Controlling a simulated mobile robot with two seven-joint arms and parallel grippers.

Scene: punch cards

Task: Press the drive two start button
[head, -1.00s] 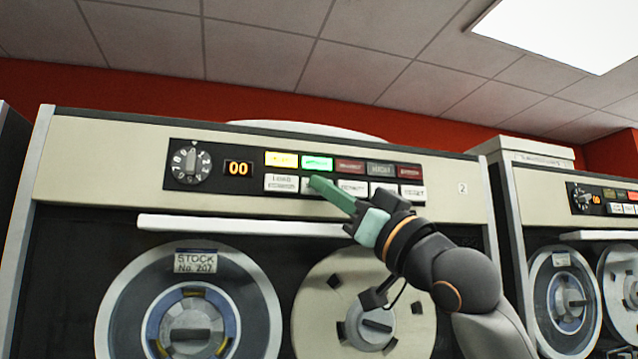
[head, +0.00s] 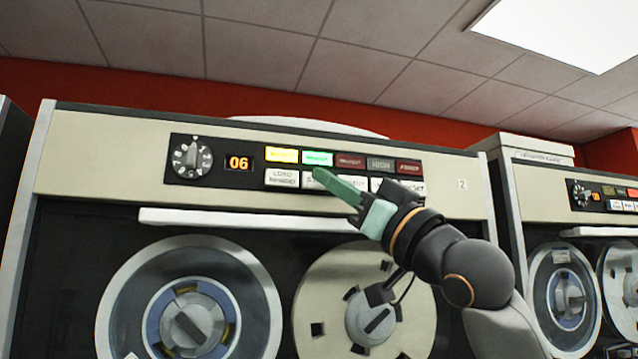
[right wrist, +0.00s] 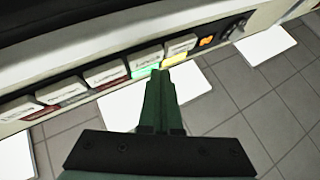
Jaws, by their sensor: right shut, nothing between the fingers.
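The tape drive numbered 2 (head: 462,184) fills the head view. Its dark control panel has a row of coloured lamps above a row of white buttons. The second white button (head: 309,180) is partly hidden behind my fingertip, and its label cannot be read. The same button shows in the right wrist view (right wrist: 146,56). My right gripper (head: 320,174) is shut and empty, its tip at this button; I cannot tell whether it touches. It also shows in the right wrist view (right wrist: 159,76). My left gripper is not in view.
The yellow lamp (head: 282,155) and green lamp (head: 317,158) are lit. The counter (head: 239,163) reads 06. A knob (head: 191,158) sits left of it. Two reels (head: 127,290) are below. A second drive (head: 532,200) stands at the right. A pale ledge (head: 240,220) runs under the panel.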

